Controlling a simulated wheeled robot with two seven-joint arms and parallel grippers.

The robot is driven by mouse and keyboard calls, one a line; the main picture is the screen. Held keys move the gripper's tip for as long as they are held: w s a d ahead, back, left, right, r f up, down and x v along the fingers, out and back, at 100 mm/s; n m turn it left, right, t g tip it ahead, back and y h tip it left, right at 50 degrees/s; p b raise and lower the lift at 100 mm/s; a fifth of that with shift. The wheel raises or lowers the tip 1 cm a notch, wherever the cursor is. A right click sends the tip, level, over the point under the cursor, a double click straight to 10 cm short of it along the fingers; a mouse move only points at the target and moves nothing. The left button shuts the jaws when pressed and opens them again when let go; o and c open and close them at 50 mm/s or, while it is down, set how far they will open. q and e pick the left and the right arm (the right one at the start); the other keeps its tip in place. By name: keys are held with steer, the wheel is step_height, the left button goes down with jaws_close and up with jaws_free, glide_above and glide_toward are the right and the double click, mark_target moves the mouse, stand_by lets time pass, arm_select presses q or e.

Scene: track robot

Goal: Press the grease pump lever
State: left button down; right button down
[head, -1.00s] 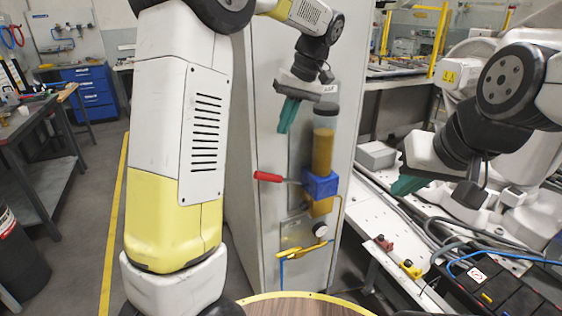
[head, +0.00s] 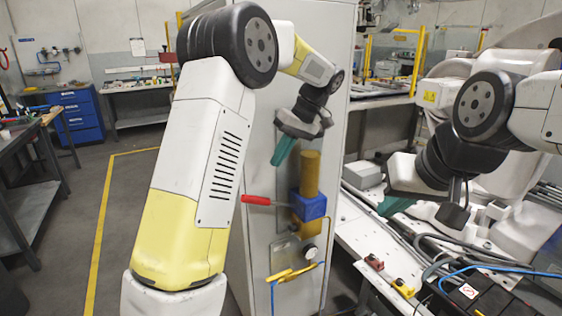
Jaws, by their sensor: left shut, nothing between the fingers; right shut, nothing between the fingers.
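The grease pump is mounted on the side of a tall grey cabinet, with an amber cylinder (head: 310,172) and a blue block (head: 308,204). Its lever has a red handle (head: 256,200) that points left from the blue block, roughly level. My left gripper (head: 280,158) has teal fingers, shut and empty, above and slightly right of the red handle, apart from it. My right gripper (head: 388,208) is shut and empty over the white bench, well right of the pump.
A round gauge (head: 311,254) and a yellow fitting (head: 292,274) sit below the pump. A white bench (head: 350,228) with hoses and small red and yellow parts lies to the right. A blue drawer cabinet (head: 76,117) stands at the far left. Open floor lies left of the cabinet.

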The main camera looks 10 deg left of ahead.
mark_target(256, 197)
arm_select(q)
steer(key=x, duration=1.1)
steer(key=shift+a+f, duration=0.1)
steer(key=shift+f, duration=0.15)
steer(key=shift+s, duration=0.1)
